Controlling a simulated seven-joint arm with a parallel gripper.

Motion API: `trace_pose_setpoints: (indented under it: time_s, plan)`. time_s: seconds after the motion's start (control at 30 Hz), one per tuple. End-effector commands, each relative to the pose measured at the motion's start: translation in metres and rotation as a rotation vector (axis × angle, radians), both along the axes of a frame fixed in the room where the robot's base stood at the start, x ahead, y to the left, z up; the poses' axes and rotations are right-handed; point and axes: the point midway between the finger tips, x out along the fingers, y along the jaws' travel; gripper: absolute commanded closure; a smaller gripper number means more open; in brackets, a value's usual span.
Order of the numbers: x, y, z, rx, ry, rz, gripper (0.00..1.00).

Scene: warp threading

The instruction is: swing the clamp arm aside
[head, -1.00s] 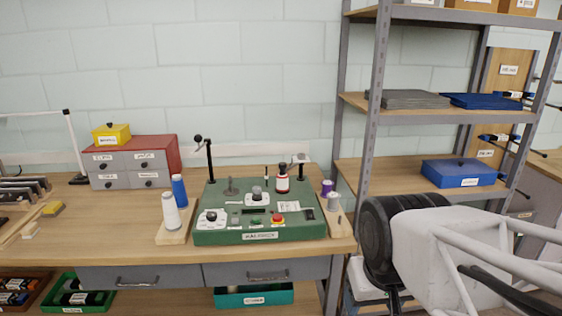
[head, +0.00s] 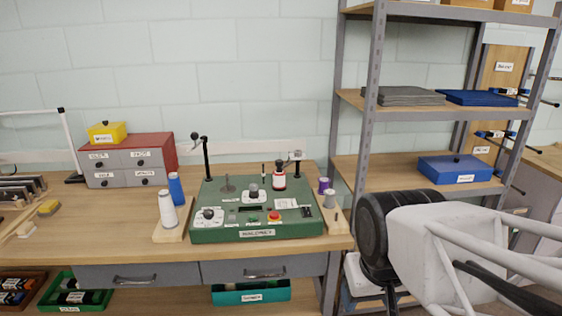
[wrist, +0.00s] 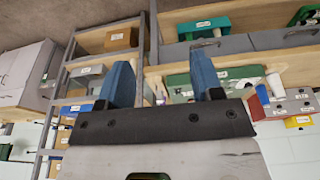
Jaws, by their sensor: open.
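The green machine (head: 230,235) sits on the wooden workbench in the head view. A black upright post with a ball-ended top (head: 206,158) stands at its back left. A shorter post with a small grey arm (head: 297,157) stands at its back right, close to a red and white bottle-like part (head: 279,177). I cannot tell which of these is the clamp arm. My gripper (wrist: 162,80) shows in the wrist view with its two blue fingers spread apart and nothing between them. It is well away from the machine, whose green side (wrist: 180,88) shows in the background behind the fingers.
A blue and a white cone (head: 168,208) stand left of the machine; purple and grey spools (head: 324,186) stand right. A red and grey drawer unit (head: 125,160) is at the back left. A metal shelf (head: 370,110) rises right of the bench.

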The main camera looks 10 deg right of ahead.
Motion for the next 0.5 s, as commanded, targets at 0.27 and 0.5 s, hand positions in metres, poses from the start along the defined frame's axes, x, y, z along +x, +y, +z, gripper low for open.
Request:
trace_pose_setpoints:
  time_s: [0.27, 0.5]
  plan:
    - [0.010, 0.004, 0.003, 0.035, 0.013, -0.029, 0.40]
    - [0.042, 0.018, 0.009, 0.150, 0.058, -0.125, 0.40]
